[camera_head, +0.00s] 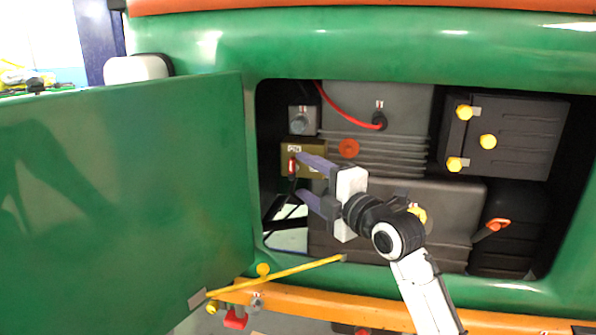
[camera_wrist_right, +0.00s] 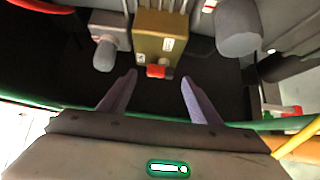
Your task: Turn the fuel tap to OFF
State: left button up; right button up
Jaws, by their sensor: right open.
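The fuel tap is a brass-coloured block (camera_head: 315,158) with a small red lever (camera_head: 291,166), inside the open bay at its left side. In the right wrist view the block (camera_wrist_right: 160,35) carries small white labels, and the red lever (camera_wrist_right: 157,71) sticks out from its near end. My right gripper (camera_head: 301,176) is open, its two purple-grey fingers pointing at the tap. In the right wrist view the fingertips (camera_wrist_right: 159,77) lie on either side of the lever with gaps. I cannot tell whether either finger touches it. My left gripper is not in view.
A grey fitting with a round knob (camera_head: 299,124) sits just above the tap. An orange cap (camera_head: 348,148) and red cable (camera_head: 333,103) are to its right. The green door (camera_head: 120,200) stands open at left. A yellow rod (camera_head: 280,274) crosses the bay's lower edge.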

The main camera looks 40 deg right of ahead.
aim_at(294, 171)
jog(key=shift+w+d, duration=0.1)
jog(key=shift+w, duration=1.65)
